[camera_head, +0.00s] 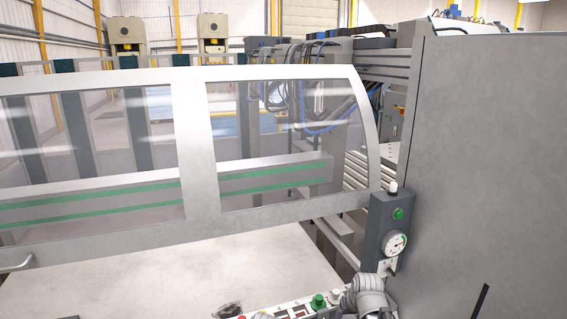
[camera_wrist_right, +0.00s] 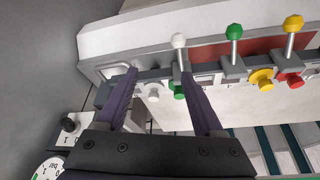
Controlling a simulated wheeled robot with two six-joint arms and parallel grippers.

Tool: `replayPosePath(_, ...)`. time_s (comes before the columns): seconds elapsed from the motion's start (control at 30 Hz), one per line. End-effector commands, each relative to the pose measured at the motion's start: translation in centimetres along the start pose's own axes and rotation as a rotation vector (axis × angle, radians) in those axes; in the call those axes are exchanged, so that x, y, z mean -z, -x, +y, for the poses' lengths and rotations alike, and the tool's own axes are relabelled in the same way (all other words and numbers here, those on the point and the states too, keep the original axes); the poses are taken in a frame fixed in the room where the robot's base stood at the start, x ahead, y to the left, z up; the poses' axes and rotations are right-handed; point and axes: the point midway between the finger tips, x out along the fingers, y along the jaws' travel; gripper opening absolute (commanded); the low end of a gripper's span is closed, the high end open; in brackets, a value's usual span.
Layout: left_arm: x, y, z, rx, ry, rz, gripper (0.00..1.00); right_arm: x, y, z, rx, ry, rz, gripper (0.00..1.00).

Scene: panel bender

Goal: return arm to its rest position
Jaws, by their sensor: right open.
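In the right wrist view my right gripper (camera_wrist_right: 159,74) is open, its two purple fingers spread with nothing held between them. It is in front of a control panel (camera_wrist_right: 105,45). A white-knobbed lever (camera_wrist_right: 179,42) and a green button (camera_wrist_right: 177,90) appear between or near the fingertips; whether a finger touches them I cannot tell. In the head view a pale grey section of my arm (camera_head: 365,296) shows at the bottom, over the panel's right end; the fingers are not clear there. My left gripper is not in view.
A green lever (camera_wrist_right: 234,33) and yellow lever (camera_wrist_right: 293,24) stand right of the gripper. A dark post with a gauge (camera_head: 395,244) is beside my arm. The glazed guard frame (camera_head: 194,140) and tall grey cabinet (camera_head: 490,170) bound the space. The pale table (camera_head: 200,275) looks clear.

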Motion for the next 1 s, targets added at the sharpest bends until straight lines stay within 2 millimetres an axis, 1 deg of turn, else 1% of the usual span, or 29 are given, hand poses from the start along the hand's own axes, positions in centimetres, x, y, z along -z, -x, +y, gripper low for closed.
replayPosePath(0.33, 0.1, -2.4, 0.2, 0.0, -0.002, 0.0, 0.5, -3.7, -1.6, -3.2, 0.008, 0.049, -0.068, 0.69)
replayPosePath(0.47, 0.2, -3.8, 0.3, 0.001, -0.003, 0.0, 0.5, -6.0, -2.5, -4.9, 0.011, 0.079, -0.109, 0.69)
replayPosePath(0.57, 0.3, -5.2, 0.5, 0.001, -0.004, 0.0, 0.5, -8.4, -3.3, -6.6, 0.01, 0.11, -0.152, 0.69)
replayPosePath(0.67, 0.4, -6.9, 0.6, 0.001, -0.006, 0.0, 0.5, -11.4, -4.2, -8.5, 0.008, 0.149, -0.204, 0.69)
replayPosePath(0.77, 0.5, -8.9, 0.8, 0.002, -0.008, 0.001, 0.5, -15.1, -5.2, -10.4, 0.0, 0.196, -0.266, 0.69)
replayPosePath(0.8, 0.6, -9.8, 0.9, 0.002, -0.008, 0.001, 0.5, -16.6, -5.5, -11.2, -0.005, 0.215, -0.293, 0.69)
replayPosePath(0.9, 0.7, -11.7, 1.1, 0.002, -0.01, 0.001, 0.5, -20.4, -6.2, -12.7, -0.022, 0.263, -0.357, 0.69)
replayPosePath(1.0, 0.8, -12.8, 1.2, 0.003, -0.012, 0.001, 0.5, -22.9, -6.2, -13.6, -0.036, 0.296, -0.402, 0.69)
